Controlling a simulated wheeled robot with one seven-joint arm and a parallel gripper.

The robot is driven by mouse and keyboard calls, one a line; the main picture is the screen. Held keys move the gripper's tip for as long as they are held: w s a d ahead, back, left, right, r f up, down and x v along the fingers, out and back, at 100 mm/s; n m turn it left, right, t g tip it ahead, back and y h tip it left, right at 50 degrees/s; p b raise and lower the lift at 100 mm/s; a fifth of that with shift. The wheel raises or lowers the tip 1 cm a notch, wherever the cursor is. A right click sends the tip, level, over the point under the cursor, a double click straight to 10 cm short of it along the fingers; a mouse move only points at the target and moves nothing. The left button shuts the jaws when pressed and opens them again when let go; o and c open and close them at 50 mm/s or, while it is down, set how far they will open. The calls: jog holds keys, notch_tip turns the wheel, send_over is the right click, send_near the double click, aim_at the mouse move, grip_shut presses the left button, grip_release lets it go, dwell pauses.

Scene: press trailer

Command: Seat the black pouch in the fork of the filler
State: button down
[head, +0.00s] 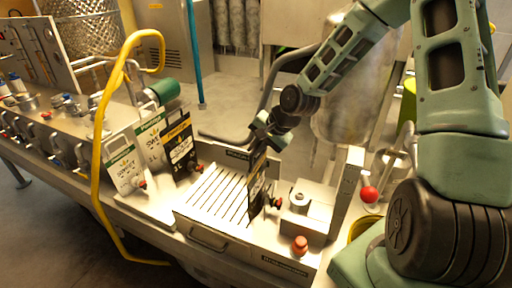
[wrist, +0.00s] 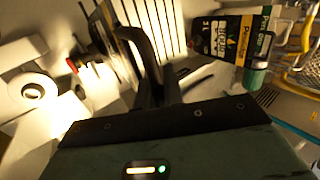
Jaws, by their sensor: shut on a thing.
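My gripper (head: 262,142) points down and is shut on the top of a black pouch (head: 257,192). The pouch hangs upright, nearly edge-on to the head view, over the right end of the slotted tray. Its red-capped spout (head: 276,203) points right, toward the metal filler block (head: 306,222) with a round top. In the wrist view the gripper fingers (wrist: 150,62) hold the pouch (wrist: 122,56), its red cap (wrist: 72,64) beside the filler's round part (wrist: 32,92). I cannot make out the fork or whether the spout touches it.
The slotted tray (head: 213,193) is otherwise bare. Left of it stand two white-and-green pouches (head: 124,168) (head: 149,146) and another black pouch (head: 181,150). A red ball knob (head: 369,194) and an upright metal post (head: 346,195) stand right of the filler.

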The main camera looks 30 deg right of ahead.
jog(key=c, duration=1.4)
grip_release()
jog(key=shift+c, duration=0.2)
jog(key=p+v, duration=0.3)
jog(key=v, duration=1.4)
jog(key=shift+r, duration=0.25)
jog(key=s+a+f+n+g+h+b, duration=0.1)
jog(key=s+a+f+n+g+b, duration=0.2)
jog(key=a, duration=0.4)
jog(key=s+a+f+n+g+h+b, duration=0.1)
jog(key=s+a+f+n, duration=0.2)
jog(key=s+a+n, duration=0.3)
jog(key=s+a+f+n+g+h+b, duration=0.1)
jog(key=s+a+f+n+g, duration=0.2)
jog(key=a, duration=0.4)
jog(key=s+a+n+t+b, duration=0.1)
jog(key=s+a+n+b, duration=0.1)
jog(key=s+a+n, duration=0.3)
jog(key=s+n, duration=0.2)
jog(key=s, duration=0.2)
jog(key=shift+s+a+r+b, duration=0.2)
jog(key=shift+s+a+b, duration=0.1)
jog(key=shift+b, duration=0.1)
